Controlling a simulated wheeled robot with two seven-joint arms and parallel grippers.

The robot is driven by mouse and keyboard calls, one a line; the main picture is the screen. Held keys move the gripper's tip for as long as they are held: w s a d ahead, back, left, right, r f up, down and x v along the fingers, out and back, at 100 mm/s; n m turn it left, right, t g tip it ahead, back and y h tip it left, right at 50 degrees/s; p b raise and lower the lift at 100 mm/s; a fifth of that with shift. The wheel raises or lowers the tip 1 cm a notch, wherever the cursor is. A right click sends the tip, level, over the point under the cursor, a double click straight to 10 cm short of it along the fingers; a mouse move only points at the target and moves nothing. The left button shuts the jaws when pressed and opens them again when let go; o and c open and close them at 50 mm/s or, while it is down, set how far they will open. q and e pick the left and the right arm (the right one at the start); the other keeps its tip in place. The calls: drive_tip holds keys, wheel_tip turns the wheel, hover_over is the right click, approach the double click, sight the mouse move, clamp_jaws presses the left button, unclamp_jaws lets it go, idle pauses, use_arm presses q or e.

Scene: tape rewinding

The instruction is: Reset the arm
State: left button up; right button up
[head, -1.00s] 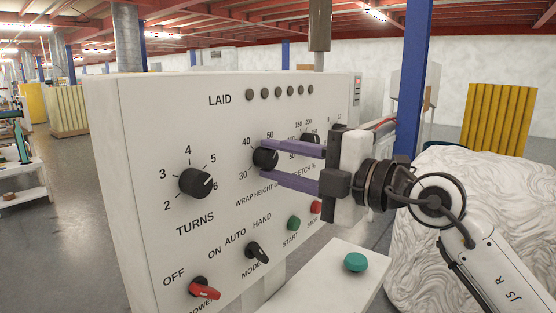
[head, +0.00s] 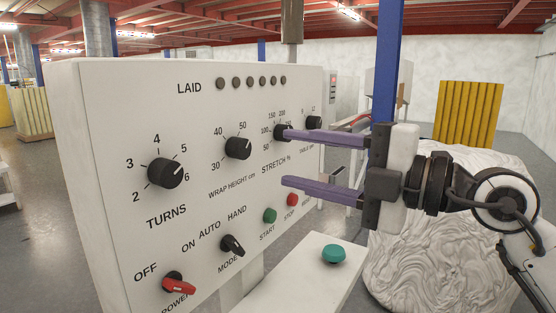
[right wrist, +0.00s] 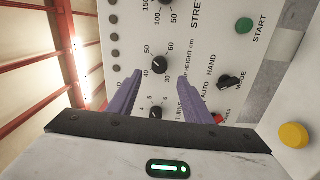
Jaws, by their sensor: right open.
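The white control panel (head: 110,110) fills the left of the head view. It carries a turns knob (head: 165,173), a wrap height knob (head: 238,148), a stretch knob (head: 282,132) and a table knob (head: 314,122). My right gripper (head: 284,157) is open and empty, its purple fingers pointing at the panel. In the head view its upper fingertip overlaps the stretch knob; I cannot tell whether they touch. In the right wrist view the wrap height knob (right wrist: 157,63) shows beyond and between the fingertips (right wrist: 161,75). My left gripper is not in view.
Below are a red power switch (head: 178,284), a black mode knob (head: 232,246), a green start button (head: 270,215) and a red stop button (head: 292,199). A teal button (head: 333,253) sits on a white ledge in front. A film-wrapped load (head: 420,255) stands at the right.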

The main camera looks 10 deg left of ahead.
drive_tip(key=shift+s+d, duration=0.2)
drive_tip(key=shift+d, duration=0.2)
drive_tip(key=d+f+m+t+h, duration=0.35)
drive_tip(key=d+f+m, duration=0.35)
drive_tip(key=f, duration=0.4)
drive_tip(key=w+d+f+m+t+h, duration=0.1)
drive_tip(key=d+f+m+t+h, duration=0.3)
drive_tip(key=f+m, duration=0.55)
drive_tip(key=d+f+m+t+h, duration=0.2)
drive_tip(key=d+f+m+t, duration=0.5)
drive_tip(key=f, duration=0.5)
drive_tip(key=s+d+f+m+g+h, duration=0.2)
drive_tip(key=s+f+g, duration=0.15)
drive_tip(key=f, duration=0.45)
drive_tip(key=s+d+f+m+g+h, duration=0.1)
drive_tip(key=s+f+m+g+h, duration=0.15)
drive_tip(key=s+f, duration=0.4)
drive_tip(key=s+d+f+m+g, duration=0.1)
drive_tip(key=s+f+g, duration=0.5)
drive_tip(key=s+f, duration=0.8)
drive_tip(key=shift+d+f+h, duration=0.2)
drive_tip(key=shift+d+h, duration=0.1)
drive_tip(key=shift+d, duration=0.15)
